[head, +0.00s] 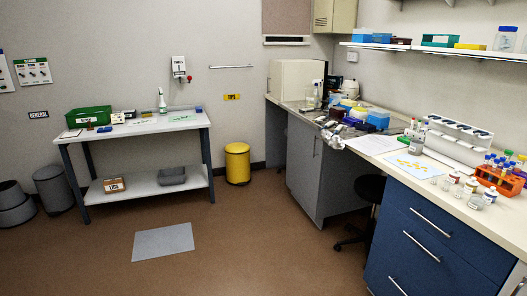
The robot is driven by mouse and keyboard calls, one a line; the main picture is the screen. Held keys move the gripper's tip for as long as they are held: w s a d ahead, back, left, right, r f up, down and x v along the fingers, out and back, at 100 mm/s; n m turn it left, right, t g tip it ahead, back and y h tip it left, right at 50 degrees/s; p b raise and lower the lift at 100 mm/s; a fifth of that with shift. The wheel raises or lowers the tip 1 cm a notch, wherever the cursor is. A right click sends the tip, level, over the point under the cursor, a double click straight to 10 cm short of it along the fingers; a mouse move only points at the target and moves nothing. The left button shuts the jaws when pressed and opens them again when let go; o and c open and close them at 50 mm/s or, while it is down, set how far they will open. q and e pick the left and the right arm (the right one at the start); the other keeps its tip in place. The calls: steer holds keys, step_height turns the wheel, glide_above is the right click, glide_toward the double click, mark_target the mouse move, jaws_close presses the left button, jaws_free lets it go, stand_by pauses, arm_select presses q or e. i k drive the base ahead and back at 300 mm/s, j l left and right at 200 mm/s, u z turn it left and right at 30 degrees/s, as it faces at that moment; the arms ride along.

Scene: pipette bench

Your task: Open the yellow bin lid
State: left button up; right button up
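The yellow bin (237,168) stands on the floor against the back wall, between the white table and the lab bench. It is a round upright bin, and its yellow lid (237,148) looks shut on top. A yellow label reading "TIPS" (232,97) is on the wall above it. The inside of the bin is hidden. Neither of my grippers shows in the head view.
A white two-tier table (140,127) stands left of the bin. A grey mat (163,242) lies on the open brown floor. The blue-drawered bench (440,240) and a black stool (368,190) are at right. Dark grey bins (53,188) stand at far left.

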mark_target(236, 147)
steer(key=i, duration=5)
